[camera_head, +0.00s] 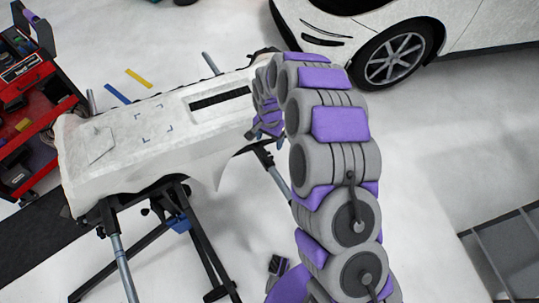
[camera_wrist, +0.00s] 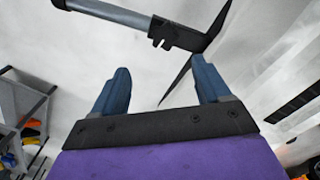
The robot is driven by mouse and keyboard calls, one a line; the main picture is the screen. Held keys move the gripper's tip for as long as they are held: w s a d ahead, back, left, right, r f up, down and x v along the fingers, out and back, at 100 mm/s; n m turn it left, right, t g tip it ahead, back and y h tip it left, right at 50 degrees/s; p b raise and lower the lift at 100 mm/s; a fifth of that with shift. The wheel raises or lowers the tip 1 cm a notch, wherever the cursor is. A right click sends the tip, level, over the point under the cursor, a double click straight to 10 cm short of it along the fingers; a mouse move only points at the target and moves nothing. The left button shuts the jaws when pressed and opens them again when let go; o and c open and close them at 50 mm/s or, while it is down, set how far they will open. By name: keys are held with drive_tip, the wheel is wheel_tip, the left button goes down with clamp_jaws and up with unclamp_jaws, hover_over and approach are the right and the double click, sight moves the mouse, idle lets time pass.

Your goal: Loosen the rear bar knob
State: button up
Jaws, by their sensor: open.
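In the wrist view, a grey bar (camera_wrist: 115,13) runs in from the upper left and ends in a black bracket (camera_wrist: 180,35). A small black notched piece (camera_wrist: 162,43) hangs at that joint; I cannot tell for sure whether it is the knob. My gripper (camera_wrist: 161,66) is open, its two blue fingers apart with nothing between them. The bracket is above and beyond the fingertips, apart from them. In the head view my gripper (camera_head: 265,130) is beside the right end of the white-covered panel (camera_head: 150,170), partly hidden by my arm.
The panel lies on a black folding stand (camera_head: 185,215) with grey bars. A red tool cart (camera_head: 35,95) stands at left, a white car (camera_head: 440,30) at the back right. A grey shelf frame (camera_head: 490,262) is at lower right. Open floor lies right of my arm.

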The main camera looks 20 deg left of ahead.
drive_tip(key=b, duration=0.1)
hover_over(267, 156)
drive_tip(key=f, duration=0.6)
drive_tip(key=shift+a, duration=0.4)
drive_tip(key=f, duration=0.1)
drive_tip(key=d+f+b, duration=0.1)
drive_tip(key=f, duration=0.1)
drive_tip(key=shift+f, duration=0.3)
drive_tip(key=shift+d+f, duration=0.3)
drive_tip(key=shift+f, duration=0.35)
drive_tip(key=shift+a+f, duration=0.15)
drive_tip(key=shift+a, duration=0.55)
drive_tip(key=shift+c, duration=0.6)
drive_tip(key=shift+d, duration=0.5)
drive_tip(key=c, duration=0.6)
drive_tip(key=shift+a, duration=0.1)
drive_tip(key=c, duration=0.3)
